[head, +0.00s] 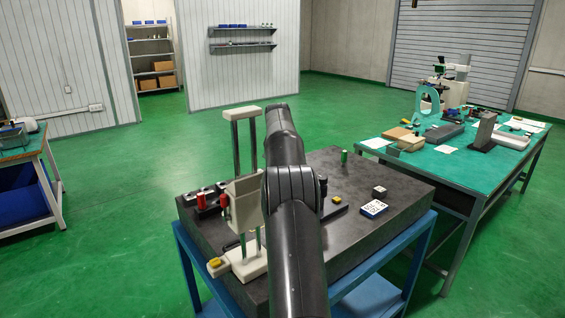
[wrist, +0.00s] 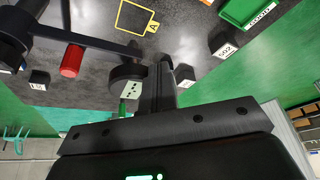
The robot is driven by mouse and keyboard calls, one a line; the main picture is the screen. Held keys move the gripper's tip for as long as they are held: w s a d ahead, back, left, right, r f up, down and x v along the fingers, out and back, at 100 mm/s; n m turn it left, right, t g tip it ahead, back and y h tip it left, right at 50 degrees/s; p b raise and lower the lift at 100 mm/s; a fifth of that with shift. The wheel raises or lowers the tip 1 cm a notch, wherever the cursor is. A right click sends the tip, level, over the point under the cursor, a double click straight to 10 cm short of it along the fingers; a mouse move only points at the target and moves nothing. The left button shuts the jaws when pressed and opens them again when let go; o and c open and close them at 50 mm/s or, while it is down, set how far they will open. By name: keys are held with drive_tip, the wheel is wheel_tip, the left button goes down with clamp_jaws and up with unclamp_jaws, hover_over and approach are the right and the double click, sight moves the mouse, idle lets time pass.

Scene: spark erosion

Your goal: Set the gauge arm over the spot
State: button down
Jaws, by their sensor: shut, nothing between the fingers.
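In the wrist view, a dark bar that looks like the gauge arm (wrist: 85,39) runs from a dark post at the left to a round dark gauge (wrist: 127,72) with a pale face. A red knob (wrist: 72,61) is beside the bar. A yellow square outline marked A (wrist: 133,17), perhaps the spot, lies on the dark plate beyond the bar's end. My gripper (wrist: 162,70) is shut and empty, close beside the gauge; I cannot tell whether they touch. In the head view my arm hides the gripper and the gauge arm.
The dark plate (head: 400,203) carries a cream twin-post stand (head: 244,215), a green cylinder (head: 344,157) and a white patterned block (head: 373,209). In the wrist view, a green tray (wrist: 236,14) and a block marked 002 (wrist: 222,46) are at the right. A green-topped bench (head: 440,170) stands at the right.

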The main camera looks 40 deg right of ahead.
drive_tip(key=v, duration=0.7)
drive_tip(key=shift+r, duration=0.2)
idle(0.4)
drive_tip(key=shift+s, duration=0.1)
drive_tip(key=s+a+r+n+t+h, duration=0.15)
drive_tip(key=s+a+r, duration=0.3)
drive_tip(key=s, duration=0.45)
drive_tip(key=s+a+r+n+t, duration=0.1)
drive_tip(key=s+a+r+n, duration=0.1)
drive_tip(key=s+a+r, duration=0.45)
drive_tip(key=s+a+r+n+t+h, duration=0.1)
drive_tip(key=s+a+n, duration=0.15)
drive_tip(key=s, duration=0.85)
drive_tip(key=s+a+f+n+y, duration=0.1)
drive_tip(key=s+a+f, duration=0.3)
drive_tip(key=a, duration=0.6)
drive_tip(key=s+a+f+n+y, duration=0.1)
drive_tip(key=s+a+f+y, duration=0.2)
drive_tip(key=a, duration=0.7)
drive_tip(key=s+a+f+n+y, duration=0.1)
drive_tip(key=s+a+f+y, duration=0.1)
drive_tip(key=s+a+f, duration=0.5)
wheel_tip(320, 180, down, 3)
drive_tip(key=a, duration=0.3)
drive_tip(key=shift+n+g, duration=0.35)
drive_tip(key=shift+n, duration=0.05)
